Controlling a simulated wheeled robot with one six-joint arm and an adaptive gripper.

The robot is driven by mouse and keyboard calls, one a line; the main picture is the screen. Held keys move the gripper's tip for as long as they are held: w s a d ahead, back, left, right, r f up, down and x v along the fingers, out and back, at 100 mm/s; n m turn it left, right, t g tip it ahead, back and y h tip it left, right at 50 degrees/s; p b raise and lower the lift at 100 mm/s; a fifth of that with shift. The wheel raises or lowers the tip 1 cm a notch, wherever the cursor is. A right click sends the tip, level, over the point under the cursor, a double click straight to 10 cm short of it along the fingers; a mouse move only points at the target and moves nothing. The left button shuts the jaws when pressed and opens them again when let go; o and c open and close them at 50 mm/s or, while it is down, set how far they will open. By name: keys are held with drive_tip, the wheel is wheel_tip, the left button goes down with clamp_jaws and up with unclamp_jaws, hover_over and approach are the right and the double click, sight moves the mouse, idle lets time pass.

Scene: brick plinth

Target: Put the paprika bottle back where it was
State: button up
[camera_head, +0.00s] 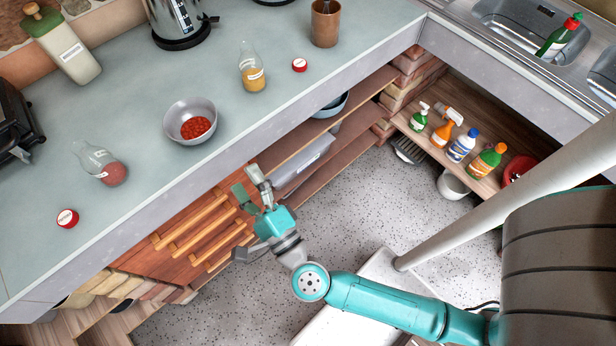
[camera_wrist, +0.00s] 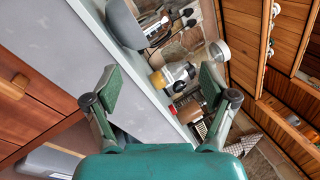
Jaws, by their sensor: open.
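A clear glass bottle with red powder at its bottom, seemingly the paprika bottle (camera_head: 110,173), stands uncapped on the counter at the left in the head view. A red cap (camera_head: 67,218) lies apart from it near the counter's front edge. A grey bowl (camera_head: 172,118) with red contents stands to the bottle's right. My gripper (camera_head: 252,188) is in front of the counter, beside the wooden drawer fronts and away from the bottle. It also shows in the wrist view (camera_wrist: 158,92), its fingers spread with nothing held between them. I cannot pick out the paprika bottle there.
A bottle of yellow powder (camera_head: 252,78) and another red cap (camera_head: 299,65) are farther along the counter (camera_head: 130,120). Cleaning bottles occupy a low shelf at right.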

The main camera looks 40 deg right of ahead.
drive_tip(key=s+d+f+n+g+y, duration=0.1)
drive_tip(key=s+d+n+g, duration=0.1)
drive_tip(key=s+n, duration=0.6)
drive_tip(key=s+d+f+n+g+y, duration=0.1)
drive_tip(key=s+d+f+n+g, duration=0.1)
drive_tip(key=s+n, duration=0.6)
drive_tip(key=s+d+f+n+g+y, duration=0.1)
drive_tip(key=s+d+f+n+g, duration=0.1)
drive_tip(key=s+n, duration=0.6)
drive_tip(key=shift+s+d, duration=0.35)
drive_tip(key=shift+s, duration=0.9)
